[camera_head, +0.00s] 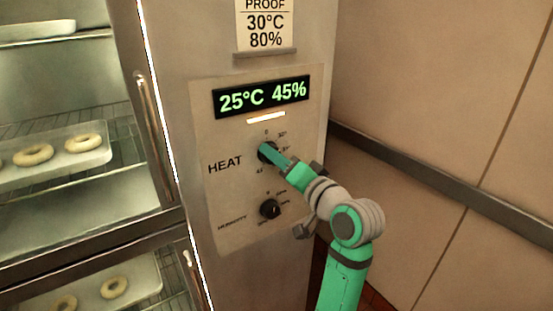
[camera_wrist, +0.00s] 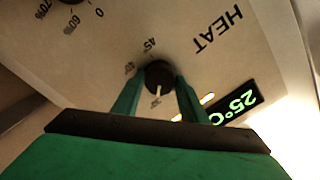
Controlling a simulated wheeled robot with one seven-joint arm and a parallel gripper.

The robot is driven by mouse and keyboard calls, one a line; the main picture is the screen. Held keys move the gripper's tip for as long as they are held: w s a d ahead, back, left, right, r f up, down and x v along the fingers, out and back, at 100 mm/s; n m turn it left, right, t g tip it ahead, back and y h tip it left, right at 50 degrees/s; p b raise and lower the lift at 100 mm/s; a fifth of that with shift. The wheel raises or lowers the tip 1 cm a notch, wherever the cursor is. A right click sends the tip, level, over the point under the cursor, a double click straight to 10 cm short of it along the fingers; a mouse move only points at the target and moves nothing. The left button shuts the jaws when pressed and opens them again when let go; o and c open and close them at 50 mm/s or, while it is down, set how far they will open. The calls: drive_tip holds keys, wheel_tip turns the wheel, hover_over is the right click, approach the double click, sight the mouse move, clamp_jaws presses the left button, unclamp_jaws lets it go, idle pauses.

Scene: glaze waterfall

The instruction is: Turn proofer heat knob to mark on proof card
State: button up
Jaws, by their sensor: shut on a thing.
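The heat knob (camera_head: 265,151) is a dark round knob on the proofer's panel, beside the word HEAT. My gripper (camera_head: 272,155) is shut on it and covers part of it in the head view. In the wrist view the knob (camera_wrist: 158,73) sits between my two green fingers (camera_wrist: 158,95). Its white pointer line faces down in that view, toward a small label that I cannot read surely. In the head view a 30° mark (camera_head: 282,134) stands at the dial's upper right. The display (camera_head: 262,96) reads 25°C 45%.
A humidity knob (camera_head: 270,209) sits below the heat knob, close under my gripper. A small ledge (camera_head: 265,53) is under the card. The glass door with its handle (camera_head: 152,125) and trays of dough rings stand left. A tiled wall (camera_head: 450,80) with a dark rail is right.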

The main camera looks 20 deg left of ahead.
drive_tip(key=o, duration=1)
drive_tip(key=shift+o, duration=0.2)
drive_tip(key=v, duration=1.1)
